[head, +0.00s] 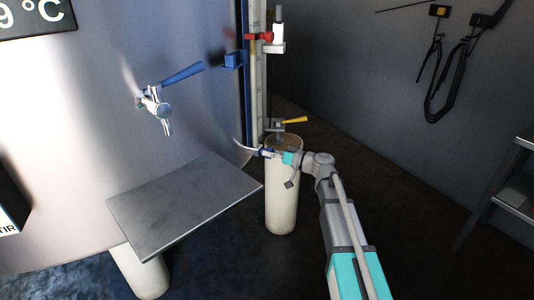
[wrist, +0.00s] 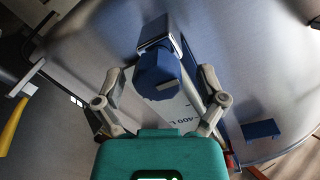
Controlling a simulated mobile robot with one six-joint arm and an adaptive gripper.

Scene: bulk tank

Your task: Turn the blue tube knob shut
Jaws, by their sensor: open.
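The blue tube knob (wrist: 158,75) shows in the middle of the wrist view, a dark blue faceted block in front of the sight tube's white scale strip, which carries printed marks. My gripper (wrist: 160,71) is open, with one finger on each side of the knob. Gaps show between the fingers and the knob, and I see no contact. In the head view my gripper (head: 268,153) is at the foot of the sight tube, beside the steel tank wall. The knob is small there and largely hidden by the gripper.
A tap with a blue lever (head: 182,75) sticks out of the tank (head: 90,110) above a grey metal shelf (head: 185,205). A yellow lever (head: 293,120) is just above my gripper. A blue bracket (head: 235,60) is higher on the tank. A cream cylinder (head: 282,205) stands below.

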